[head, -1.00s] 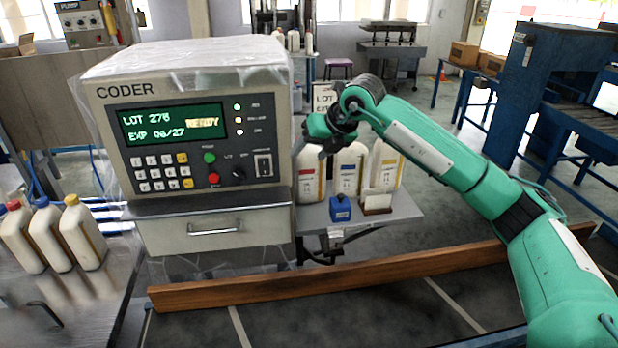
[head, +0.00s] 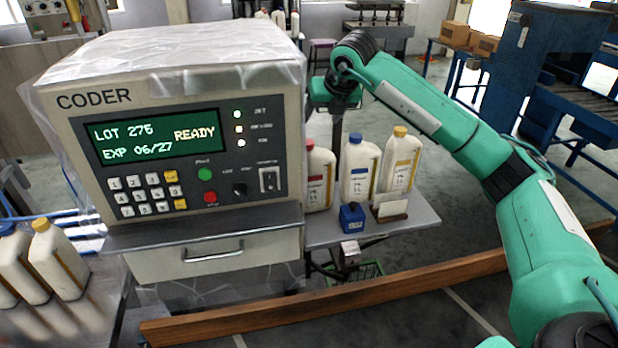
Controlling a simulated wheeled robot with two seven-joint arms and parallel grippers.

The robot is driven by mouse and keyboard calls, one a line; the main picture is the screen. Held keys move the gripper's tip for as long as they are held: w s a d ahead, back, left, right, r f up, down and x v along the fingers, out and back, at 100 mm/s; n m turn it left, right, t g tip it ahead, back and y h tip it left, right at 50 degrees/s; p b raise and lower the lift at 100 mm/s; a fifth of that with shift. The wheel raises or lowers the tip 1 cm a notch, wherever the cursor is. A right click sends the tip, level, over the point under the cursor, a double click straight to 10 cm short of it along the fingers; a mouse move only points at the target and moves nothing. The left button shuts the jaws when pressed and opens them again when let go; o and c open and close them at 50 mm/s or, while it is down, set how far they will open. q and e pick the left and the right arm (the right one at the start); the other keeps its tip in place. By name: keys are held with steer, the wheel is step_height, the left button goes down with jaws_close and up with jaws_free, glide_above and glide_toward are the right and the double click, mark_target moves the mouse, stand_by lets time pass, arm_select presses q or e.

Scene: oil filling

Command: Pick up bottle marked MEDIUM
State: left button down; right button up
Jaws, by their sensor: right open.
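Three white bottles stand upright on the grey shelf right of the coder: a red-capped bottle (head: 320,178), a blue-capped bottle (head: 358,172) and a yellow-capped bottle (head: 402,162). Each has a label with a coloured band. The print is too small to read, so I cannot tell which one says MEDIUM. My right gripper (head: 338,118) points down by the red-capped and blue-capped bottles, near the coder's right side. It is open and holds nothing. Its fingertips are hard to make out. My left gripper is out of view.
The coder (head: 80,140) stands close on the left. A small blue block (head: 352,218) and a card holder (head: 390,208) sit in front of the bottles. A wooden beam (head: 330,300) crosses below the shelf (head: 415,222). More bottles (head: 58,260) stand at lower left.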

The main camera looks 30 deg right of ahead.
mark_target(308, 142)
steer(key=p+x, duration=0.2)
steer(key=x, duration=0.5)
steer(key=shift+s+f, duration=0.1)
steer(key=shift+f, duration=0.05)
steer(key=shift+w+a+f+p, duration=0.15)
steer(key=shift+w+f+p, duration=0.35)
steer(key=shift+p, duration=0.65)
steer(key=p+x, duration=0.1)
steer(key=x, duration=0.2)
steer(key=shift+f, duration=0.15)
steer(key=shift+w+f, duration=0.1)
steer(key=shift+f, duration=0.05)
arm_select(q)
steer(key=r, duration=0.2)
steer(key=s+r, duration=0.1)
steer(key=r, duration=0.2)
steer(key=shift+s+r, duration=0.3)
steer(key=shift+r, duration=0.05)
arm_select(e)
jaws_close()
